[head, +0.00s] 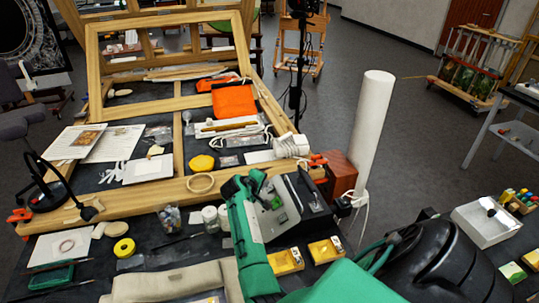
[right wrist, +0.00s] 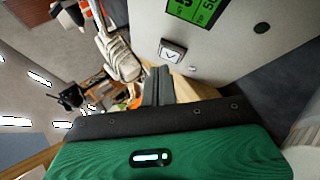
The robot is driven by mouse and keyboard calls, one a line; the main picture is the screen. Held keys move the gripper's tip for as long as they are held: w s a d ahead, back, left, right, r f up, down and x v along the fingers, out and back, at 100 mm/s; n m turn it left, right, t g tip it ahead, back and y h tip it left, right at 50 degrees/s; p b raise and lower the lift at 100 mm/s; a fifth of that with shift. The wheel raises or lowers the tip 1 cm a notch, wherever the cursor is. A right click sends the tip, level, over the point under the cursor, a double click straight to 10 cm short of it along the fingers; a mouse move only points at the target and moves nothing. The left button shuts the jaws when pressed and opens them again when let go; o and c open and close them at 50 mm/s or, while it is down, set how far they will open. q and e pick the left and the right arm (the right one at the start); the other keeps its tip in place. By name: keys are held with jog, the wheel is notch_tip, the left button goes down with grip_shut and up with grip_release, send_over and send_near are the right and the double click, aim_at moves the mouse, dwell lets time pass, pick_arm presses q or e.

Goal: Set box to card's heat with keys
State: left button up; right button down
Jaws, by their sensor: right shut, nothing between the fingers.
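The control box (head: 312,198) stands on the dark table in the head view, its pale front panel partly hidden by my right gripper (head: 272,200). In the right wrist view the box's panel (right wrist: 225,50) fills the upper right. Its green display (right wrist: 195,10) is cut off by the frame edge, so the full reading cannot be told. A square white key with a down chevron (right wrist: 172,50) sits below the display. My right gripper's fingers (right wrist: 159,70) are shut and empty, close to this key; contact cannot be told. I cannot make out which paper is the card. My left gripper is not in view.
A white roll (head: 372,125) stands upright right of the box, by a red-brown block (head: 341,172). Yellow trays (head: 325,250) lie in front.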

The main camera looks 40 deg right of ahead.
jog(key=shift+d+f, duration=0.1)
dwell(0.3)
jog(key=shift+s+d+f, duration=0.1)
jog(key=shift+f, duration=0.15)
jog(key=shift+s+d+f, duration=0.15)
jog(key=shift+d+f, duration=0.05)
jog(key=shift+f, duration=0.15)
dwell(0.7)
jog(key=shift+r, duration=0.1)
jog(key=shift+w+a+r+p, duration=0.25)
jog(key=shift+a+r+p, duration=0.15)
jog(key=shift+r, duration=0.25)
jog(key=a+r+p, duration=0.1)
jog(key=r, duration=0.1)
jog(key=w+a+r+p, duration=0.1)
jog(key=r+p, duration=0.1)
jog(key=shift+w+a+r, duration=0.1)
jog(key=shift+w+a, duration=0.05)
jog(key=shift+a, duration=0.05)
dwell(0.4)
